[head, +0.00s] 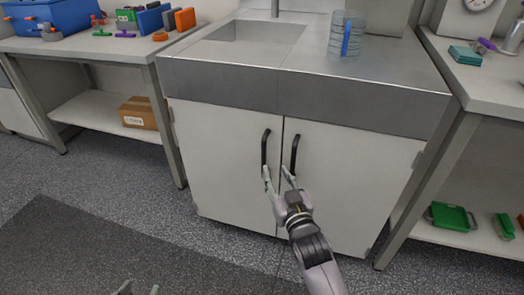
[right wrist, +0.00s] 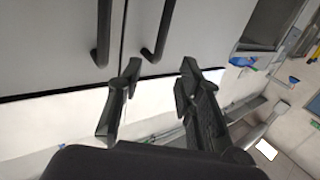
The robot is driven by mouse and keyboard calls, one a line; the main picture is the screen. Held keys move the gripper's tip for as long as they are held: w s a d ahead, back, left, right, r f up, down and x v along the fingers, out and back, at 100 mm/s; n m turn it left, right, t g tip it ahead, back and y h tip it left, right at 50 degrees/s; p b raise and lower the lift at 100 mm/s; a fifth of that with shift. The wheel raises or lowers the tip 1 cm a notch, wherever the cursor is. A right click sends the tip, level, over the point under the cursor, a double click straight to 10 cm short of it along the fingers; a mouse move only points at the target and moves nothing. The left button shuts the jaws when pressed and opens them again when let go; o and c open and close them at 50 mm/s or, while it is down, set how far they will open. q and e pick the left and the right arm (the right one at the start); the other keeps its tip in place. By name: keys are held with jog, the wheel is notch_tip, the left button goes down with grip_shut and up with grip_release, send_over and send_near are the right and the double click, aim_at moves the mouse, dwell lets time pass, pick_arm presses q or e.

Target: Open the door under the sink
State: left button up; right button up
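The sink cabinet has two shut white doors, a left door (head: 222,150) and a right door (head: 350,175), each with a black vertical handle near the middle seam. The left handle (head: 265,147) and right handle (head: 294,153) also show in the right wrist view, the left one (right wrist: 103,35) and the right one (right wrist: 162,32). My right gripper (head: 277,171) is open and empty at the handles' lower ends. In the right wrist view its fingers (right wrist: 160,72) are spread, with the right handle ahead between them; contact is not visible. My left gripper (head: 141,289) shows only its parted fingertips at the bottom edge.
A water jug (head: 346,36) stands on the steel sink counter (head: 390,85). Side tables flank the cabinet; the left one has a cardboard box (head: 138,113) on its shelf, the right one green trays (head: 452,216). The floor before the doors is clear, with a dark mat (head: 90,250).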

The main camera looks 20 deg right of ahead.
aim_at(265, 150)
jog(key=w+b, duration=0.1)
jog(key=w, duration=0.5)
jog(key=shift+w, duration=0.3)
jog(key=w+b, duration=0.1)
jog(key=w, duration=0.4)
jog(key=shift+b, duration=0.3)
jog(key=shift+w, duration=0.2)
pick_arm(q)
jog(key=w+d+r+t+h, duration=0.2)
jog(key=w+r+t, duration=0.3)
jog(key=r, duration=0.7)
jog(key=d+t, duration=0.1)
jog(key=t, duration=0.1)
jog(key=shift+w+d+r+t+h, duration=0.2)
jog(key=shift+t+h, duration=0.1)
jog(key=shift+t, duration=0.1)
jog(key=shift+a, duration=0.1)
pick_arm(e)
grip_shut()
